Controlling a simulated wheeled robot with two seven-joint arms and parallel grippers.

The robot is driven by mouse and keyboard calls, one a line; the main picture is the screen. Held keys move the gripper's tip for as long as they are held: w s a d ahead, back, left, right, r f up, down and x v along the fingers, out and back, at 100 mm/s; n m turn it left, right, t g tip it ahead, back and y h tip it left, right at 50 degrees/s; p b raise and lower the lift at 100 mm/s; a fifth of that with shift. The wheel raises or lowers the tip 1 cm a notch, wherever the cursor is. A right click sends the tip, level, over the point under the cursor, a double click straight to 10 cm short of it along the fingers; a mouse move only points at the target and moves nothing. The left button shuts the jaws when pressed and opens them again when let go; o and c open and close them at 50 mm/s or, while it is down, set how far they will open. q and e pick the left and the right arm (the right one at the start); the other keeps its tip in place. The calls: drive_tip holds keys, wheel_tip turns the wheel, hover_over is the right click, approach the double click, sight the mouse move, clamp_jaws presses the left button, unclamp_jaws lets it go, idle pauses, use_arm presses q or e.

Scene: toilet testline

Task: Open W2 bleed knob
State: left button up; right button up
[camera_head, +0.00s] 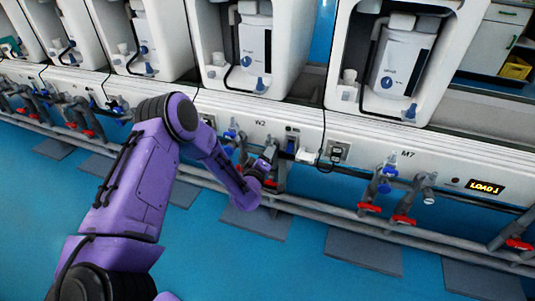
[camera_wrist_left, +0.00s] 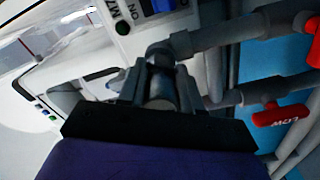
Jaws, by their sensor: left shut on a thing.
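The W2 station on the white testline panel (camera_head: 300,137) carries grey valve pipes with blue and red handles. My purple left arm reaches across to it, and my left gripper (camera_head: 269,160) is at the valve fitting just below and right of the W2 label (camera_head: 259,122). In the left wrist view, the dark fingers of my left gripper (camera_wrist_left: 160,85) are shut around a grey round knob-like part (camera_wrist_left: 161,99), apparently the W2 bleed knob. The fingers hide most of it, so its turn angle cannot be told. My right gripper is not in view.
A red handle (camera_wrist_left: 280,114) is beside the gripper on a grey pipe. A blue handle (camera_head: 232,132) is to its left. The M7 station (camera_head: 385,180) is to the right. Long grey pipes (camera_head: 330,212) run below. White toilet-testing housings (camera_head: 250,88) stand above; blue floor is open in front.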

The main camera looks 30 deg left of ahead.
use_arm(q)
drive_tip(key=shift+n, duration=1.2)
drive_tip(key=o, duration=1)
drive_tip(key=shift+f, duration=0.1)
drive_tip(key=shift+o, duration=0.2)
drive_tip(key=shift+n, duration=0.3)
